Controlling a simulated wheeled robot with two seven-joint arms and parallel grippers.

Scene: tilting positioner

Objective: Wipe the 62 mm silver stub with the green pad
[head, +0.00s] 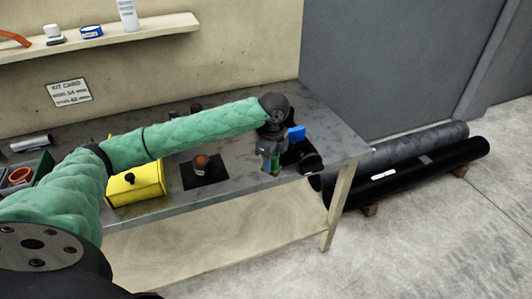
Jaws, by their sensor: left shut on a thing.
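My left arm, in a green sleeve, reaches across the bench in the head view. Its gripper (271,168) points down near the bench's right end and is shut on the green pad (276,163), of which only a small strip shows. A silver cylinder (31,143) lies at the far left of the bench; I cannot tell its diameter. A dark round piece (311,163) sits just right of the gripper, at the bench's right end. Whether the pad touches anything is too small to tell. My right gripper is not in view.
A blue block (296,133) stands behind the gripper. A yellow box (135,185) and a black mat (215,178) bearing an orange-topped piece (201,162) are on the bench (240,188). A shelf (110,38) and kit card (69,92) are on the wall. Large pipes (430,168) lie on the floor.

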